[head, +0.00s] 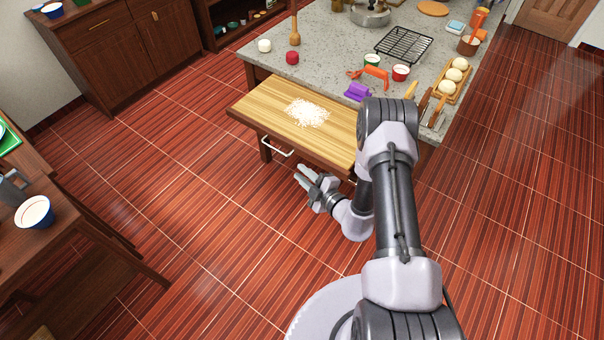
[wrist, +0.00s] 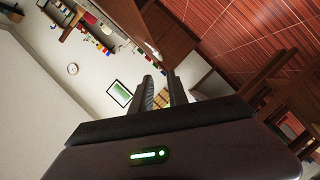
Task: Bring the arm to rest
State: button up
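My gripper (head: 302,174) hangs low over the tiled floor, in front of the pulled-out wooden board (head: 265,112) and just below and right of its white handle (head: 277,147). In the wrist view my gripper (wrist: 161,88) shows two dark fingers with a gap between them and nothing in it. The fingers look apart from the board and the handle. My arm is bent, with its upper part raised at the right side of the board and the forearm folded down to the left.
White flour (head: 307,113) lies on the board. A side table with a bowl (head: 34,212) stands left. The floor between is clear.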

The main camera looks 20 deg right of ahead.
jog(key=w+a+r+n+g+y, duration=0.2)
jog(key=a+r+n+y, duration=0.45)
jog(key=r, duration=0.55)
jog(key=s+a+r+n+g+y+b, duration=0.1)
jog(key=s+a+r+n+g, duration=0.25)
jog(key=a+r+n, duration=0.35)
jog(key=s+a+r+n+g+y, duration=0.1)
jog(key=s+a+r+n+g, duration=0.15)
jog(key=s+r+n, duration=0.5)
jog(key=s+a+r+n+g+h, duration=0.1)
jog(key=s+r+n+g+h, duration=0.3)
jog(key=s+n, duration=0.85)
jog(key=s+d+r+n+t+h, duration=0.1)
jog(key=s+d+r+n+h, duration=0.1)
jog(key=n, duration=0.7)
jog(key=s+d+r+n+t+h+b, duration=0.1)
jog(key=s+d+n+h, duration=0.3)
jog(key=d+n, duration=0.5)
jog(key=shift+s+r+n+t+h+b, duration=0.3)
jog(key=shift+r+t+h, duration=0.3)
jog(key=shift+h, duration=0.45)
